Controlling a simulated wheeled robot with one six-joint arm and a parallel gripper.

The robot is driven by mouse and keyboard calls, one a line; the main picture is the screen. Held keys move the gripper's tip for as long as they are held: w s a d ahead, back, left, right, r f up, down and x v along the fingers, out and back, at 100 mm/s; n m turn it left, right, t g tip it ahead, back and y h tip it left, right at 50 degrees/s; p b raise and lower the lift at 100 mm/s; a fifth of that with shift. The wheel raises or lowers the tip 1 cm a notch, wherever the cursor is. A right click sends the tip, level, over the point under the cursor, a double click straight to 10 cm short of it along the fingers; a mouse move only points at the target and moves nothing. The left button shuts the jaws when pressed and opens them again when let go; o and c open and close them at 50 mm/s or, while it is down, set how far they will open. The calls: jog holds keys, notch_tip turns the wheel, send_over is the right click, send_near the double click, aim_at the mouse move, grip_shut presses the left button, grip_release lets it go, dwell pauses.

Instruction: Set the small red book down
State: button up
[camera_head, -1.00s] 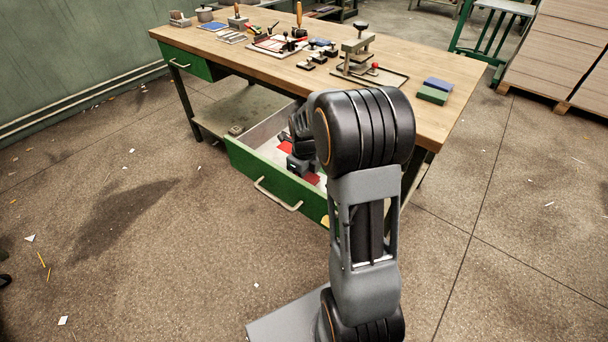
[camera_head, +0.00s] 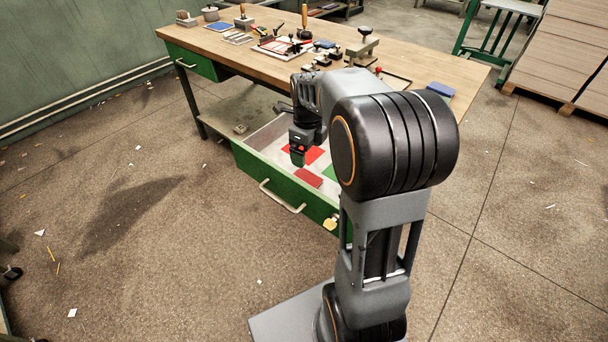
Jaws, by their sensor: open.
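A small red book (camera_head: 307,178) lies flat in the open green-fronted drawer (camera_head: 285,192), near its front wall. A second flat red piece (camera_head: 316,153) lies behind it, partly hidden by my gripper. Part of a green piece (camera_head: 329,173) shows to the right, cut off by my arm. My gripper (camera_head: 298,163) points down above the drawer, open, with nothing visible between its fingers. It is apart from the small red book in the picture, up and to the left of it.
The wooden workbench (camera_head: 240,47) stands above the drawer, with presses, tools and a blue book (camera_head: 440,89) on it. My arm hides the drawer's right part. A yellow item (camera_head: 330,223) is at the drawer's front right. The floor left of the drawer is clear except scraps.

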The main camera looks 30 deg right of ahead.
jog(key=s+a+n, duration=0.1)
jog(key=s+n, duration=0.1)
jog(key=n, duration=0.2)
jog(key=s+a+r+n, duration=0.1)
jog(key=s+a+n, duration=0.1)
jog(key=n, duration=0.2)
jog(key=s+a+r+n+t, duration=0.1)
jog(key=s+a+n, duration=0.1)
jog(key=n, duration=0.3)
jog(key=shift+s, duration=0.3)
jog(key=s+a+n+t, duration=0.1)
jog(key=s+n, duration=0.3)
jog(key=n, duration=0.4)
jog(key=s+a+f+n, duration=0.1)
jog(key=s+a+n, duration=0.2)
jog(key=n, duration=0.5)
jog(key=shift+s+f+t, duration=0.2)
jog(key=shift+s+t, duration=0.2)
jog(key=shift+s, duration=0.05)
